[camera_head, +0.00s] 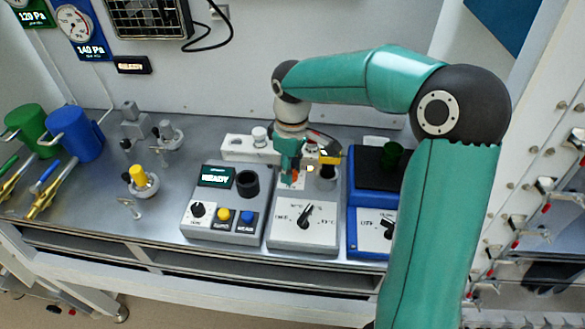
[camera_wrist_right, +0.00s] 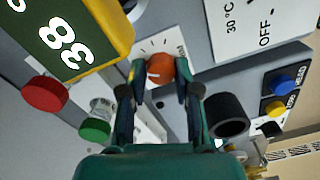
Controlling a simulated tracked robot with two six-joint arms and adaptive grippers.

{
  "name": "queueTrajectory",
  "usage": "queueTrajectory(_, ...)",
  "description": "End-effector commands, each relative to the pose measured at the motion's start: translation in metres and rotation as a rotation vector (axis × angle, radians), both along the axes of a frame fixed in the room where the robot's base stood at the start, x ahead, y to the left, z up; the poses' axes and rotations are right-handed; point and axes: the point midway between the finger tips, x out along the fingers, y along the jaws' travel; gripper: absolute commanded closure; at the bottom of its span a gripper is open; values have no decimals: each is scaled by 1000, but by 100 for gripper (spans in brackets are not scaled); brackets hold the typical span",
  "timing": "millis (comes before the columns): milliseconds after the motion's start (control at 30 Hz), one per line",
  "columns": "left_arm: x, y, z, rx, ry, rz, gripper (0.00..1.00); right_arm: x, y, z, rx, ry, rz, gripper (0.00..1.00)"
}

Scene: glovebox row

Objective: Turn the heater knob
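An orange-red round knob (camera_wrist_right: 160,68) sits on a white marked dial plate in the wrist view. My right gripper (camera_wrist_right: 160,75) has one finger on each side of this knob, with a narrow gap seeming to show at each fingertip. That box's panel (camera_wrist_right: 260,22) reads "OFF" and "30 °C" in the wrist view. I cannot tell which knob is the heater's. My left gripper is not in view.
A yellow-framed display (camera_wrist_right: 75,40) reading 38 stands close beside the gripper, with a red button (camera_wrist_right: 45,95) and a green button (camera_wrist_right: 95,130). A black cup (camera_wrist_right: 226,114) is on the other side. A grey box with a READY screen (camera_head: 215,176) and a blue box (camera_head: 366,245) flank the knob box.

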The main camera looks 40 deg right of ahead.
Motion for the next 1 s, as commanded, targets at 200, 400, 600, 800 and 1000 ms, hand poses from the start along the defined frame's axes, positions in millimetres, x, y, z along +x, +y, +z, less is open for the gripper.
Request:
queueTrajectory(200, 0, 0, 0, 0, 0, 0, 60, 0, 0, 0, -1, 0, 1, 46)
queueTrajectory(400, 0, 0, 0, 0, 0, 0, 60, -1, 0, 0, 0, 3, 1, 46)
queueTrajectory(600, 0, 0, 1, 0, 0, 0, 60, 0, 0, 14, 0, 1, 0, 46)
queueTrajectory(800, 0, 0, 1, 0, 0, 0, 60, 1, -1, 50, -1, -3, 0, 46)
queueTrajectory(1000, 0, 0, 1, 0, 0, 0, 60, 1, -1, 89, 0, -2, 1, 46)
